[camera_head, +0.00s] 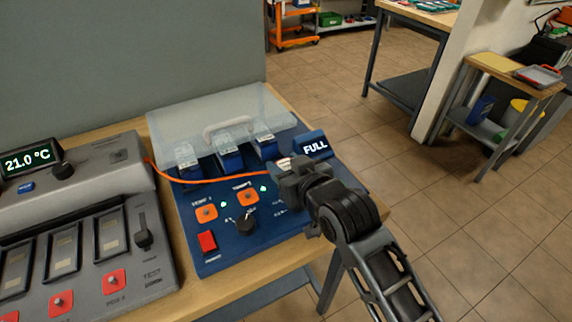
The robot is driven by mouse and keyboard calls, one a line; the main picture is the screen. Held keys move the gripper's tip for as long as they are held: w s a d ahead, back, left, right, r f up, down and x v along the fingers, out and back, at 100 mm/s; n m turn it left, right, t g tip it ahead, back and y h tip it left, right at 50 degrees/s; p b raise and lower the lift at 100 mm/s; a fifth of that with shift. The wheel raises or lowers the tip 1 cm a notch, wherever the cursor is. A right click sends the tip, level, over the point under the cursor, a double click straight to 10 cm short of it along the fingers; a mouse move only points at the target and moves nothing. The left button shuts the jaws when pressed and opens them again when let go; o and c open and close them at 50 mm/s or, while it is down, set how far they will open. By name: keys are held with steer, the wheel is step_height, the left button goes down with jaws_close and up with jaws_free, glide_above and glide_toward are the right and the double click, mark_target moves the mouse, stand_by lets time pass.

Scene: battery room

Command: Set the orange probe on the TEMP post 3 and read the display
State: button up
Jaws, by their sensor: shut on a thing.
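The blue charger panel (215,265) stands on the wooden bench. Its TEMP 1 post (206,212) and a second TEMP post (248,196) show as orange squares. The TEMP post 3 is not visible; my gripper covers the panel to the right of the second post. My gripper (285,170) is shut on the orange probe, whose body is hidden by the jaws. Its orange cable (205,181) runs left to the grey instrument (110,165). I cannot tell whether the probe touches a post. The display (27,161) reads 21.0 °C.
A clear raised cover (210,115) with a handle stands behind the battery packs (229,160). A small screen (314,148) reads FULL beside my gripper. Open floor lies to the right.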

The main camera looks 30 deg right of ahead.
steer(key=shift+f+b, duration=0.3)
steer(key=shift+f, duration=0.2)
steer(key=o, duration=0.9)
steer(key=shift+p+v, duration=2.25)
steer(key=shift+v, duration=3.3)
